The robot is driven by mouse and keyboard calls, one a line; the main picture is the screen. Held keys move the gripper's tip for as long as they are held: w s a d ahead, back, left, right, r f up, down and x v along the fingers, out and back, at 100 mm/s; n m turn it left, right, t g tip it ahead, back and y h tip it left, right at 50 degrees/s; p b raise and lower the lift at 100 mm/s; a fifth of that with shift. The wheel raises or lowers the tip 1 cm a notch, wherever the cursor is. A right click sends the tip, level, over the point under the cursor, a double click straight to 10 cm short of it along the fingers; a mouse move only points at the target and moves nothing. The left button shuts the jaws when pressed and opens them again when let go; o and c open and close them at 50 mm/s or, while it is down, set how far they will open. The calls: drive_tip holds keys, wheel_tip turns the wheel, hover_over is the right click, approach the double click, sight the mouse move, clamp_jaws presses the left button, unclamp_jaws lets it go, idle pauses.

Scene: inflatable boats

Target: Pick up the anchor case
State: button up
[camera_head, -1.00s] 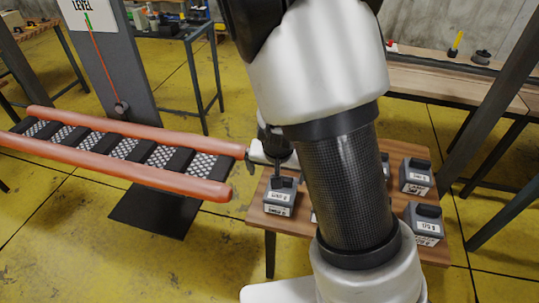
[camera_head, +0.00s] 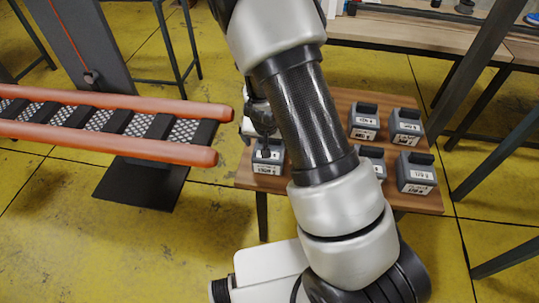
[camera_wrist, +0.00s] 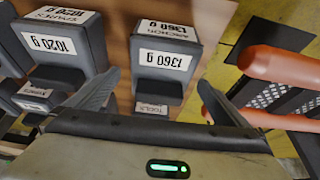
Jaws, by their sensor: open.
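The anchor case (camera_wrist: 166,58) is a grey case with white labels, one reading 1360 g, in the upper middle of the wrist view. My gripper (camera_wrist: 158,95) is open; its two dark fingers reach up either side of the case's lower part. I see no grip on it. In the head view my gripper (camera_head: 263,132) is beyond my forearm, over a grey case (camera_head: 268,163) at the table's left end. That case's label is too small to read there, and my arm hides part of the table.
A grey 1020 g case (camera_wrist: 60,42) stands just left of the anchor case in the wrist view. Several similar cases stand on the right of the wooden table (camera_head: 400,200). An orange-tubed boat (camera_head: 150,150) lies left of the table; yellow floor is open in front.

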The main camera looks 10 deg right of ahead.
drive_tip(key=f, duration=0.1)
drive_tip(key=f+b, duration=0.1)
drive_tip(key=f, duration=0.1)
drive_tip(key=f+b, duration=0.1)
drive_tip(key=shift+w+f, duration=0.25)
drive_tip(key=shift+w+d+f, duration=0.1)
drive_tip(key=shift+w+f, duration=0.15)
drive_tip(key=shift+f, duration=0.15)
drive_tip(key=c, duration=2)
drive_tip(key=shift+w+r, duration=0.1)
drive_tip(key=shift+r, duration=0.1)
drive_tip(key=shift+c, duration=0.9)
